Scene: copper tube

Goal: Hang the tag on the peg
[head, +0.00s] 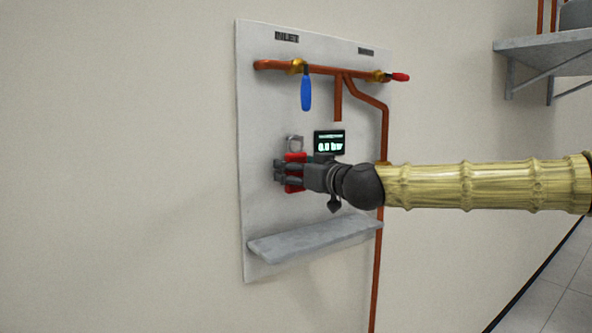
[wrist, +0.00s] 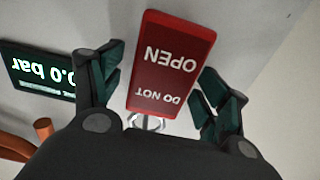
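The red tag (head: 294,158) is against the grey panel, left of the pressure display, partly hidden behind my fingers in the head view. In the wrist view the tag (wrist: 168,65) appears upside down and reads "DO NOT OPEN". A silvery loop (head: 295,142) shows at its top end, also in the wrist view (wrist: 150,123). My gripper (head: 282,171) is at the tag, with one finger on each side of it. In the wrist view the fingers (wrist: 160,85) are spread, with gaps to the tag's edges. I cannot make out the peg.
A display reading 0.0 bar (head: 329,143) is right of the tag. Copper pipes (head: 330,70) carry a blue-handled valve (head: 306,92) and a red-handled valve (head: 400,77). A grey ledge (head: 315,238) juts out below my gripper. The wall left of the panel is clear.

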